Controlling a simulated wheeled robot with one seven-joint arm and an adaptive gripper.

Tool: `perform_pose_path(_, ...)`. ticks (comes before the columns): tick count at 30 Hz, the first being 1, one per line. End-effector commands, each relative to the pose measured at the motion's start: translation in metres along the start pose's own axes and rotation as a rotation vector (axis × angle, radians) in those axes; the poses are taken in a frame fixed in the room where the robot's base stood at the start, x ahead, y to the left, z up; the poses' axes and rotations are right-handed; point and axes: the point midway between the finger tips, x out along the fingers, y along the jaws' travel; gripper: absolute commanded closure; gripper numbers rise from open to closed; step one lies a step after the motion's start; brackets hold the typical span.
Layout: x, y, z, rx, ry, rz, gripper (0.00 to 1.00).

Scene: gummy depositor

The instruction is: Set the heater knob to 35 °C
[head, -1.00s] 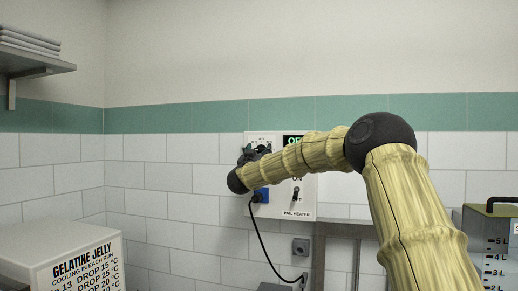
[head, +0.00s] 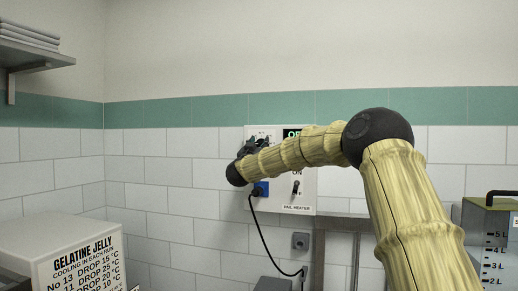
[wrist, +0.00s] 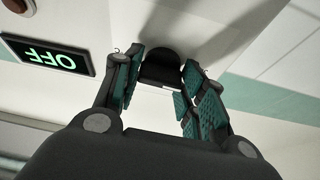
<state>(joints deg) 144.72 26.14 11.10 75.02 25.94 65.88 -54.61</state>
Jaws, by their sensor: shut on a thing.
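The heater panel (head: 308,185) is a white box on the tiled wall, marked PAIL HEATER, with an ON/OFF switch (head: 296,188). The heater knob (wrist: 162,66) is black and sits between my fingers in the wrist view. My gripper (wrist: 160,82) is shut on it, one teal-padded finger on each side. In the head view my gripper (head: 259,146) is at the panel's upper left, and my arm covers part of the panel. The display (wrist: 46,56) reads OFF in green, upside down in the wrist view. The knob's scale and pointer cannot be read.
A white box (head: 45,250) at the lower left carries a GELATINE JELLY sign listing temperature drops. A blue plug (head: 261,189) with a black cable hangs below my gripper. A graduated container (head: 490,240) stands at the right. A shelf (head: 35,58) is at the upper left.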

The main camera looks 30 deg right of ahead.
Motion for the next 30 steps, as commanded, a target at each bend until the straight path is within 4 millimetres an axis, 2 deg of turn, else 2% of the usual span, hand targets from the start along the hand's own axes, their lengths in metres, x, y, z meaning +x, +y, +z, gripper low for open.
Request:
perform_pose_path(5,-0.0024,-0.0005,0.0054,0.096,0.002,0.04,0.83)
perform_pose_path(21,-0.0012,-0.0022,0.0025,0.499,0.001,0.207,0.83)
perform_pose_path(30,-0.0004,-0.0028,0.0018,0.632,-0.001,0.263,0.83)
